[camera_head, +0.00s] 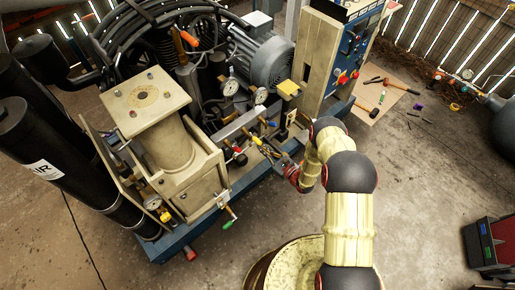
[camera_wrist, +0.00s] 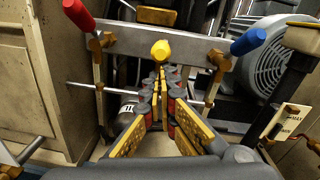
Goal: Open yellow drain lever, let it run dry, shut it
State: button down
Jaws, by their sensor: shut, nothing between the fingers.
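The yellow drain lever (camera_wrist: 160,50) shows end-on in the wrist view, at the middle of a pale metal manifold bar (camera_wrist: 130,38). In the head view its yellow tip (camera_head: 257,140) sits on the compressor's near side, between a red and a blue handle. My gripper (camera_wrist: 160,72) is shut and empty, with its fingertips just below the yellow lever in the wrist view. I cannot tell whether they touch it. In the head view my gripper (camera_head: 266,151) reaches the manifold from the right. The lever's stem and valve body are mostly hidden behind the fingers.
A red handle (camera_wrist: 78,14) and a blue handle (camera_wrist: 250,41) flank the lever. A beige cabinet (camera_wrist: 22,80) stands left and a grey motor (camera_wrist: 285,60) behind right. A round barrel (camera_head: 290,265) stands below my arm.

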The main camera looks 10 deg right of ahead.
notch_tip(320, 180, up, 4)
jog(key=g+h+p, duration=0.1)
jog(key=p, duration=0.1)
jog(key=g+h+p, duration=0.1)
jog(key=p, duration=0.1)
jog(key=shift+s+d+f+g, duration=0.15)
jog(key=shift+g, duration=0.15)
jog(key=shift+r+p, duration=0.25)
jog(key=shift+p, duration=0.05)
jog(key=shift+f, duration=0.1)
